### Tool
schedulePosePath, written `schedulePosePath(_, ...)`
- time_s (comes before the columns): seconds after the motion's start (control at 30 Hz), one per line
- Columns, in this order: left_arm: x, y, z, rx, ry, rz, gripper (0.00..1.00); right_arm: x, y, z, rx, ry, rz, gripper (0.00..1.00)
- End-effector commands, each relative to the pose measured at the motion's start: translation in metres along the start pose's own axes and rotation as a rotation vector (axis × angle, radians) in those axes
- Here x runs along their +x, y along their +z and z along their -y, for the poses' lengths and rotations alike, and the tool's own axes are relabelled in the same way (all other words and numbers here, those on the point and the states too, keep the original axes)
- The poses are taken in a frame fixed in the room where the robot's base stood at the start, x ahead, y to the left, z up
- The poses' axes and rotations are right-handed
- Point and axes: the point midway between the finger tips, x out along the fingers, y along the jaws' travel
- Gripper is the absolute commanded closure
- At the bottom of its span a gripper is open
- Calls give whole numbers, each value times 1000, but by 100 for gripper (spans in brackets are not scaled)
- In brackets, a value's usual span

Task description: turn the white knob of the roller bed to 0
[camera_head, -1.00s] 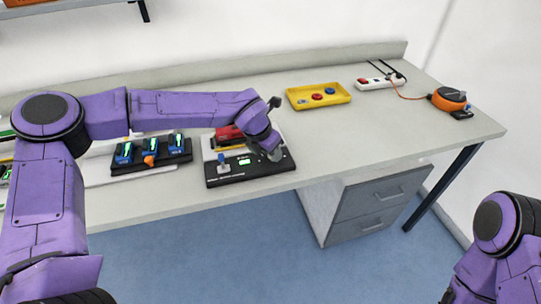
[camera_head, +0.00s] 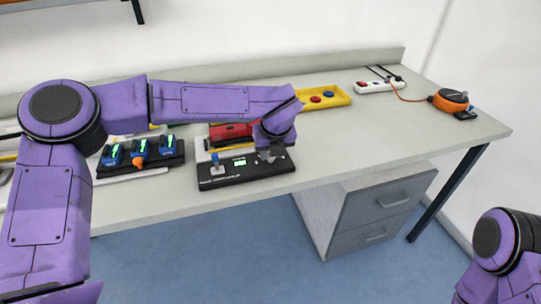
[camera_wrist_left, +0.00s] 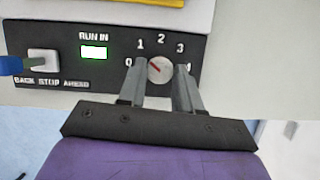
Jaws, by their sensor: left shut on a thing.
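The roller bed's black control panel (camera_head: 225,178) lies near the table's front edge; it also shows in the left wrist view (camera_wrist_left: 62,75). Its white knob (camera_wrist_left: 160,70) sits inside a scale marked 0 to 4. A red mark on the knob points up and left, on the side of 0 and 1. My left gripper (camera_wrist_left: 162,84) is shut on the knob, one finger at each side. The fingers partly cover the 0 and the 4. In the head view my left wrist hides the knob. My right arm shows at the lower right, its gripper out of view.
A green-lit display (camera_wrist_left: 94,52) and a blue-and-white lever (camera_wrist_left: 42,62) are left of the knob. A rack with blue devices (camera_head: 140,155) stands left of the panel. The right front tabletop is clear.

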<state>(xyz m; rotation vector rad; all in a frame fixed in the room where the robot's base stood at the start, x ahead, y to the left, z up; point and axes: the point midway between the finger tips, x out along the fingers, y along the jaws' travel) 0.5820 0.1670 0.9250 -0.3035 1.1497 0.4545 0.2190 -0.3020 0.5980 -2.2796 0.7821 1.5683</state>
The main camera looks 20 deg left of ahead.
Motion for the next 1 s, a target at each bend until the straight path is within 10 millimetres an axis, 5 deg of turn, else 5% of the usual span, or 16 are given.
schedulePosePath(0.5, 2, -1, 4, -353, 149, -3, 97, 21, 9, 2, 0, 0, 0, 55)
schedulePosePath(1.0, 1, 0, 4, -450, 189, -4, 97, 24, 10, 2, 0, 0, 0, 55)
